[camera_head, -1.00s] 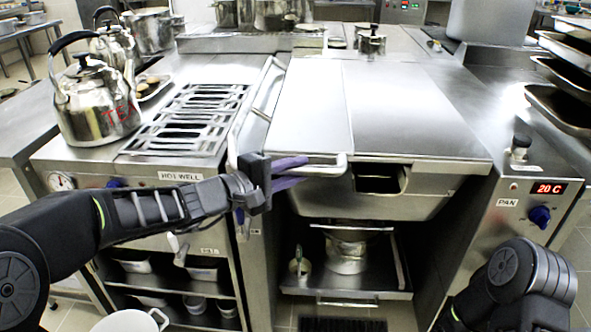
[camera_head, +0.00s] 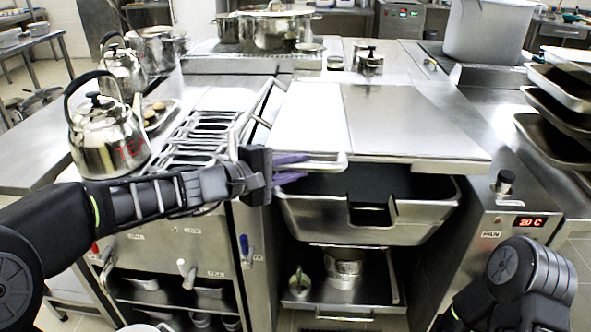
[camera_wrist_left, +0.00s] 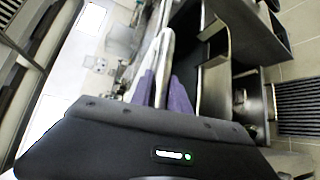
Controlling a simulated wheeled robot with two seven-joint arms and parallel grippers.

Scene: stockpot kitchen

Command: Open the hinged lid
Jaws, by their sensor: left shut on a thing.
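The hinged lid (camera_head: 400,125) is a broad flat steel plate over a deep steel pan (camera_head: 415,212). Its front edge stands above the pan rim, with a dark gap between. A bar handle (camera_head: 335,165) sticks out at the lid's front left. My left gripper (camera_head: 292,170), with purple fingers, is shut on this handle. In the left wrist view the purple fingers (camera_wrist_left: 162,95) close around the pale handle bar. The exact finger contact is partly hidden. My right arm shows at the bottom right, but its gripper is out of view.
Left of the lid are a grate (camera_head: 205,135) and a large kettle (camera_head: 105,135). A control panel with a red display (camera_head: 530,222) is at the right. Stacked trays (camera_head: 560,100) stand at the far right. An open shelf (camera_head: 345,295) with pots lies below the pan.

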